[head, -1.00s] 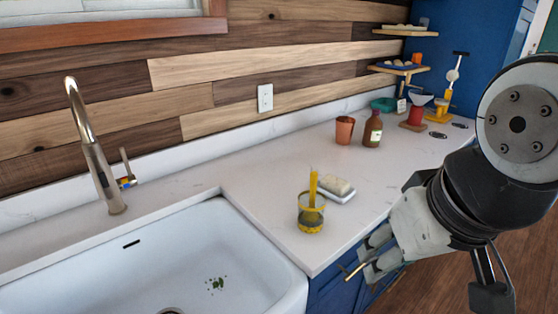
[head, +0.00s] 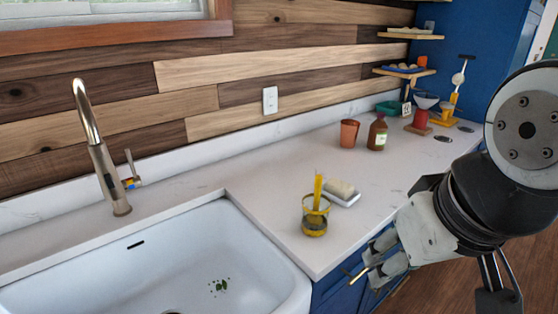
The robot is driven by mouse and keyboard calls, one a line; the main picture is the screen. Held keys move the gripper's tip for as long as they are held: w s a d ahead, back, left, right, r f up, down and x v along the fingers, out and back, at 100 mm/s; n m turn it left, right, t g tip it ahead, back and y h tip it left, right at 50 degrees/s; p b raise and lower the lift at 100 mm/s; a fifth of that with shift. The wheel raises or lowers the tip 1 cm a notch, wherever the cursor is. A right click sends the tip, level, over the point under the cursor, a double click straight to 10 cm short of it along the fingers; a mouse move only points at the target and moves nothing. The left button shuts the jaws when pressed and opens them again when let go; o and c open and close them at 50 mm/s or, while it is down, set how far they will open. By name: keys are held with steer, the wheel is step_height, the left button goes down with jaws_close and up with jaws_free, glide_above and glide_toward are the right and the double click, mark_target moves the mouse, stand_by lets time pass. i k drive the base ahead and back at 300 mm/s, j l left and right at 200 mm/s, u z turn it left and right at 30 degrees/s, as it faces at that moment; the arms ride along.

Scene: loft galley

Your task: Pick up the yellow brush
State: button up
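The yellow brush (head: 318,192) stands nearly upright in a clear glass (head: 314,218) with a yellowish rim, on the white counter right of the sink. Its handle sticks up above the rim; its lower end is inside the glass and hard to make out. My gripper (head: 370,262) is at the lower right, in front of the counter's edge and apart from the glass. Its two grey fingers show a gap between them and hold nothing that I can see.
A soap bar (head: 341,188) on a white dish (head: 344,199) lies just behind the glass. A copper cup (head: 349,134) and brown bottle (head: 377,133) stand farther back. The sink (head: 170,262) and faucet (head: 104,165) are left. A brass handle (head: 357,275) shows near my fingers.

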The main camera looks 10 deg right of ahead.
mark_target(319, 178)
steer(key=k+j+z, duration=0.15)
steer(key=j, duration=0.25)
steer(key=j+z, duration=0.15)
steer(key=j, duration=0.25)
steer(key=k+j+z, duration=0.2)
steer(key=j, duration=0.15)
steer(key=k+j+z, duration=0.15)
steer(key=j, duration=0.2)
steer(key=k+j+z, duration=0.15)
steer(key=j, duration=0.2)
